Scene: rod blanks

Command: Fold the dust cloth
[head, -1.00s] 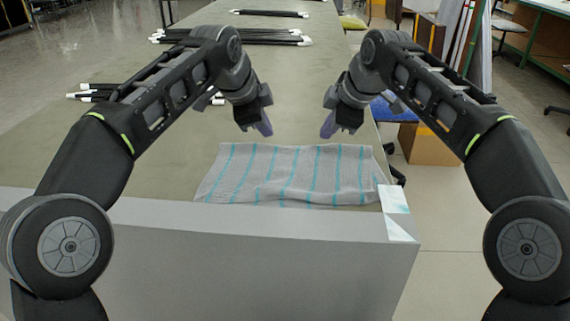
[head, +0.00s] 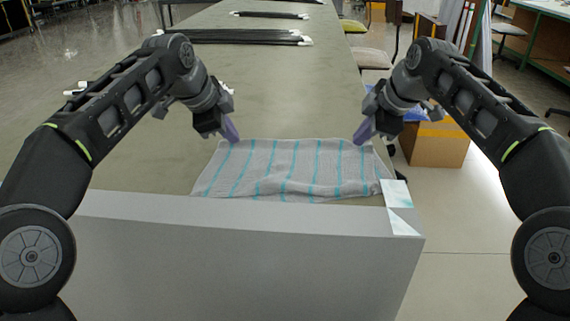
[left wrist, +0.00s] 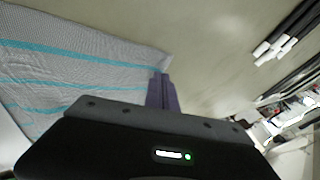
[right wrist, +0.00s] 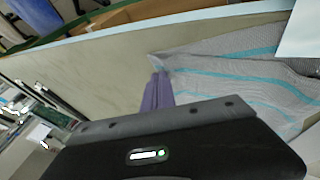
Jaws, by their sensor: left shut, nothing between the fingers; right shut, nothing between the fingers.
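The dust cloth (head: 290,170) is grey with turquoise stripes and lies spread, slightly wrinkled, near the table's front edge. My left gripper (head: 232,136) is shut and empty at the cloth's far left corner. My right gripper (head: 361,136) is shut and empty at the cloth's far right corner. In the left wrist view the left fingers (left wrist: 163,88) are together beside the corner of the cloth (left wrist: 80,65). In the right wrist view the right fingers (right wrist: 156,90) are together beside the other corner of the cloth (right wrist: 225,70). I cannot tell whether either fingertip touches it.
The long table (head: 290,90) has bare room behind the cloth. Bundles of black rods with white ends (head: 245,37) lie further back. A white and teal sheet (head: 400,207) lies by the cloth's near right corner. A grey panel (head: 240,260) stands in front.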

